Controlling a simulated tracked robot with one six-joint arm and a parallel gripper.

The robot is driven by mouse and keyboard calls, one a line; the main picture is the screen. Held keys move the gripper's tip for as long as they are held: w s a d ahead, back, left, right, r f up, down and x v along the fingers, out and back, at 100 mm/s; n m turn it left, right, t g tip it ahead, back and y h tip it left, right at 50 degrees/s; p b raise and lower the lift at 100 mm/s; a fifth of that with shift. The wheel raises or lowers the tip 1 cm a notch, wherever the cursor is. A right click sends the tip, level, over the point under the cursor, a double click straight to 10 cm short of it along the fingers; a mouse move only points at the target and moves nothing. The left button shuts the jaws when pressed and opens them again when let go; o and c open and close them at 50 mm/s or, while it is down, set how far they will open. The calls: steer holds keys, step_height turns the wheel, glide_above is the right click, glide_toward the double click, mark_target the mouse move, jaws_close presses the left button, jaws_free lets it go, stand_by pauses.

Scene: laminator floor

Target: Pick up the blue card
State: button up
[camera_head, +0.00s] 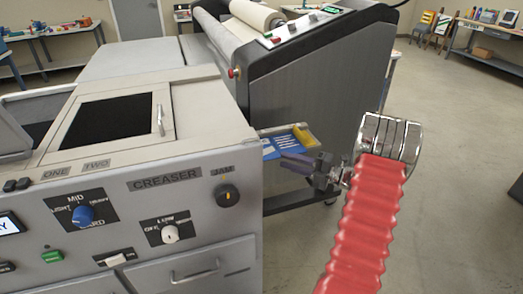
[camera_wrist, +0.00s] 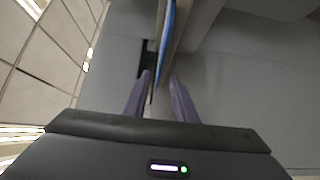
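My gripper (camera_head: 290,161) is in front of the near edge of a low shelf beside the creaser. A flat blue surface with several pale strips (camera_head: 283,142) lies on that shelf, just beyond the fingers. I cannot tell whether it is the blue card or a mat. In the wrist view, my two purple-grey fingers (camera_wrist: 159,76) stand apart, with no clear grip on anything. A thin blue edge (camera_wrist: 167,32) runs down toward the gap between the fingertips. I cannot tell whether it reaches between them.
A yellow item (camera_head: 303,135) lies at the shelf's right end. The creaser (camera_head: 165,182) fills the left front, and a large grey laminator (camera_head: 310,90) stands behind the shelf. Open floor (camera_head: 455,130) lies to the right. Workbenches stand at the back.

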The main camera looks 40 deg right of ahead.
steer(key=x, duration=0.3)
steer(key=shift+c, duration=0.3)
jaws_close()
stand_by(0.3)
